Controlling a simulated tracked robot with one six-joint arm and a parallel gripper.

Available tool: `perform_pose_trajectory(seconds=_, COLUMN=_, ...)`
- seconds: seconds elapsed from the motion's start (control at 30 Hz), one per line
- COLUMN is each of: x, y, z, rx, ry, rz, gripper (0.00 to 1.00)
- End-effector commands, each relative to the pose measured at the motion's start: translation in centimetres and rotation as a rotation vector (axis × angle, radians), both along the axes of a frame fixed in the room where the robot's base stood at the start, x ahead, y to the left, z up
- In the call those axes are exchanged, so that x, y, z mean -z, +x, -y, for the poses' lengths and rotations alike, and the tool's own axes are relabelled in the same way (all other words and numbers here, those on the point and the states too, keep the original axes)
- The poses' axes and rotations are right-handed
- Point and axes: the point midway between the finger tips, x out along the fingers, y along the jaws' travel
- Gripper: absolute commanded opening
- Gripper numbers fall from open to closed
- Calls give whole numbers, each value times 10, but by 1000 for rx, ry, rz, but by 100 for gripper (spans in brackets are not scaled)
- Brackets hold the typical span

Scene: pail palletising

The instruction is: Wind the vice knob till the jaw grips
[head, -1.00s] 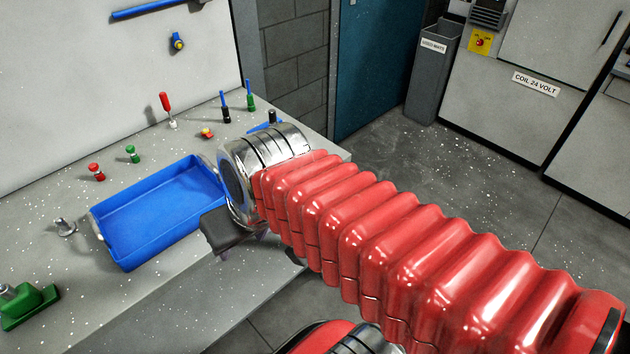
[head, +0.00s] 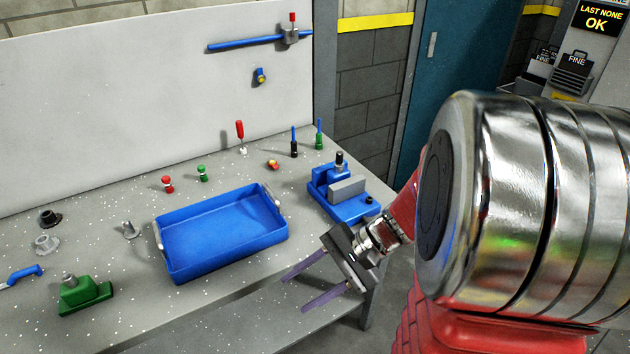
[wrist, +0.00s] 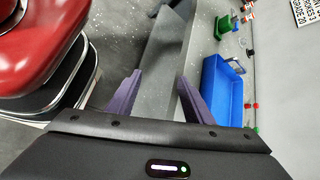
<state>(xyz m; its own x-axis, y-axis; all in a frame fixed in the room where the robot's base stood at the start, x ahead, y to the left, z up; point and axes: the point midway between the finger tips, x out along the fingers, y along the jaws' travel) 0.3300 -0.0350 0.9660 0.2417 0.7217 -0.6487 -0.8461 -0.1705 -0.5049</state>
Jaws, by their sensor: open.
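The blue vice (head: 349,210) stands near the right end of the bench, behind my gripper in the head view. A pale grey block shows at its middle; I cannot tell whether a jaw touches it. A dark knob (head: 340,158) stands up at its back, and a smaller dark round part sits at its front right. My gripper (head: 295,293) is open and empty, its two purple-grey fingers pointing left past the bench's front edge, apart from the vice. In the wrist view its fingers (wrist: 158,76) are spread with nothing between them. The vice is not seen there.
A blue tray (head: 222,240) lies left of the vice; it also shows in the wrist view (wrist: 218,95). A green fixture (head: 83,297) sits at the front left. Small red and green knobs and upright tools stand along the back. Bench is clear between tray and vice.

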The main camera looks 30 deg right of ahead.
Motion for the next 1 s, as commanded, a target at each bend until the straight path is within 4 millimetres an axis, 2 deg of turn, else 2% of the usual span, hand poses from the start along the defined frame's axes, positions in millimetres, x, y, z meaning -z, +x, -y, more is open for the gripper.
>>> perform_pose_trajectory(seconds=0.27, x=13, y=25, z=47, rx=322, ry=292, rz=-27, gripper=47)
perform_pose_trajectory(seconds=0.57, x=31, y=40, z=125, rx=691, ry=581, rz=12, gripper=47)
perform_pose_trajectory(seconds=0.77, x=51, y=33, z=189, rx=949, ry=754, rz=68, gripper=47)
perform_pose_trajectory(seconds=0.9, x=70, y=19, z=235, rx=1130, ry=863, rz=120, gripper=47)
perform_pose_trajectory(seconds=1.0, x=82, y=6, z=262, rx=1239, ry=921, rz=157, gripper=47)
